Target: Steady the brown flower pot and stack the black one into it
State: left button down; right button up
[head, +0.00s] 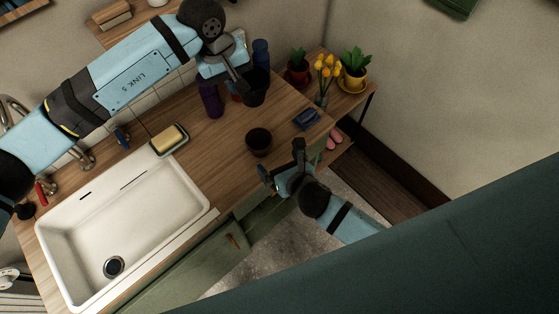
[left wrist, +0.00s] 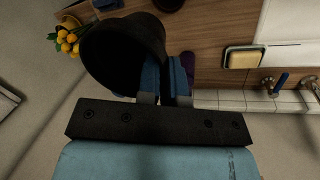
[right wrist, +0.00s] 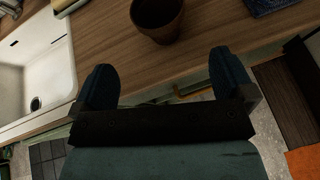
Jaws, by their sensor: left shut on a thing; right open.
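The black flower pot (head: 256,90) is in my left gripper (head: 240,86), which is shut on its wall above the back of the wooden counter. In the left wrist view the black pot (left wrist: 118,55) is large and tilted, with the fingers at its side. The brown flower pot (head: 259,142) stands upright on the counter, nearer the front edge. My right gripper (head: 281,165) is open and empty at the counter's front edge, just short of the brown pot. In the right wrist view the brown pot (right wrist: 157,18) is ahead, between and beyond the spread fingers, untouched.
A white sink (head: 150,225) and a soap dish (head: 170,139) lie to the left. A purple bottle (head: 211,99) stands by the left gripper. A dark blue item (head: 306,119) lies right of the brown pot. Potted plants (head: 353,70) and yellow flowers (head: 326,72) stand at the right end.

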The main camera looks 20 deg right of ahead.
aim_at(255, 137)
jog(key=shift+n, duration=0.5)
jog(key=x, duration=1.2)
jog(key=shift+w+a+r, duration=0.1)
jog(key=shift+w, duration=0.05)
jog(key=c, duration=0.7)
